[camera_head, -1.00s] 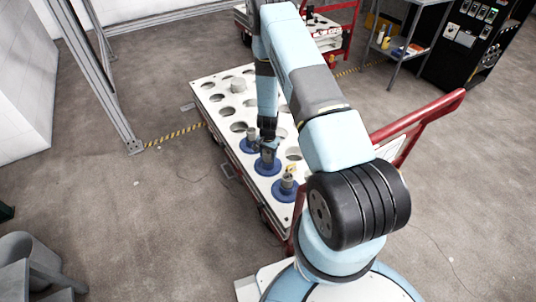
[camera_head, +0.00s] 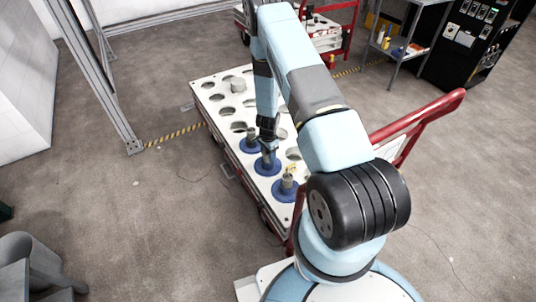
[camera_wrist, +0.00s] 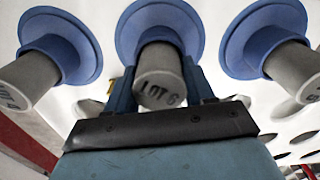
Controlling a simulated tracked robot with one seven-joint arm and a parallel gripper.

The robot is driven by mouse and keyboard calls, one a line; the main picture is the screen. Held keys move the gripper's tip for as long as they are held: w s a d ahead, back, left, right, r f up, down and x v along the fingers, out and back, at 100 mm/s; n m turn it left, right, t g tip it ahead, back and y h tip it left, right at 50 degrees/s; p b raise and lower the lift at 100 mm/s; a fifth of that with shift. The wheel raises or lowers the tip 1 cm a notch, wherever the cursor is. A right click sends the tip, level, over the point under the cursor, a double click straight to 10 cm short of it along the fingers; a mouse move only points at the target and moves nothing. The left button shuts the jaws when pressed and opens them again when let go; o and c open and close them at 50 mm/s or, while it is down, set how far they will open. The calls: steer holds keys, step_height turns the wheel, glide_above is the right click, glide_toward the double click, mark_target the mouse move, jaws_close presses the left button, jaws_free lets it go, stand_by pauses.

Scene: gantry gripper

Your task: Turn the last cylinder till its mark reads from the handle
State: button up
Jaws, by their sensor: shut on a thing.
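My gripper (camera_head: 267,142) points down over a cart and is shut on the middle of three grey cylinders with blue flanges. In the wrist view my gripper (camera_wrist: 160,82) has one finger on each side of this middle cylinder (camera_wrist: 158,55). Its end face carries the dark mark "LOT 6", upright but slightly tilted.
The near cylinder (camera_head: 287,181) and far cylinder (camera_head: 251,135) stand close to my gripper. Open floor lies left.

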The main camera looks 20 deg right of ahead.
steer(key=shift+m, duration=1.5)
steer(key=shift+m, duration=1.5)
steer(key=shift+m, duration=1.5)
steer(key=o, duration=1.5)
